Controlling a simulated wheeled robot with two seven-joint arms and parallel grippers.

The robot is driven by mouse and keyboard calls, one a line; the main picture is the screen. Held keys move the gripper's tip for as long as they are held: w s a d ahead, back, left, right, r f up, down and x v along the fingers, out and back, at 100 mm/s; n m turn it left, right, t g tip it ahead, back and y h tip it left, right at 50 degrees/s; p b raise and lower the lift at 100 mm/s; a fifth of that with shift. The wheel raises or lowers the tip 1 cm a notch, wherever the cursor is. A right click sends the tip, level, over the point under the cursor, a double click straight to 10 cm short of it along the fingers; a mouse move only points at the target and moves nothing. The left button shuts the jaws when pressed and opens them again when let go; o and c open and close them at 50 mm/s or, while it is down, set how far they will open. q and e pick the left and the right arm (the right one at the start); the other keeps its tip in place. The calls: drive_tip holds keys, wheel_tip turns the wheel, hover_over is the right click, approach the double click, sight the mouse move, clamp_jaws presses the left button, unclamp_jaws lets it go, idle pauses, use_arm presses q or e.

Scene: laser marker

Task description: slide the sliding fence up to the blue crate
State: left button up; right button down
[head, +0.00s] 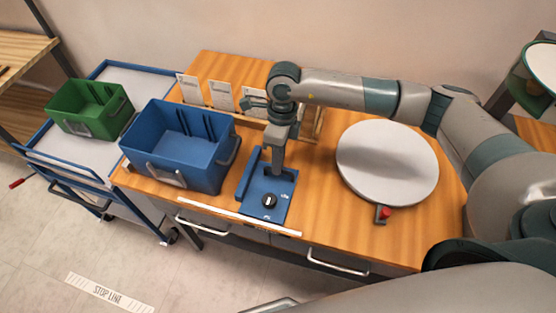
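The blue crate (201,166) stands open and empty on the wooden bench, left of the middle. A low blue bar (248,176), which looks like the sliding fence, stands along the left side of a blue plate (256,205). A small gap shows between the bar and the crate. My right gripper (277,168) points down over the back of the blue plate, to the right of the bar. Its fingertips are small and seen from above, so I cannot tell their spacing or whether they touch anything. My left gripper is not in view.
A round grey turntable (386,163) with a red-tipped part stands to the right. White cards (222,95) stand behind. A green crate (90,108) rests on a blue cart (122,78) at the left.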

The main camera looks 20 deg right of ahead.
sight(251, 167)
drive_tip(key=shift+w+a+f+b, duration=0.1)
drive_tip(key=shift+w+a+b, duration=0.15)
drive_tip(key=shift+b, duration=0.2)
drive_tip(key=w+a+b, duration=0.2)
drive_tip(key=a+b, duration=0.1)
drive_tip(key=w+a+b, duration=0.1)
drive_tip(key=a, duration=0.1)
drive_tip(key=shift+w+f+b, duration=0.1)
drive_tip(key=shift+b, duration=0.2)
drive_tip(key=shift+w+a+r, duration=0.2)
drive_tip(key=shift+w+a, duration=0.05)
drive_tip(key=shift+a, duration=0.05)
drive_tip(key=c, duration=1.8)
unclamp_jaws()
drive_tip(key=shift+c, duration=0.2)
drive_tip(key=shift+r, duration=0.1)
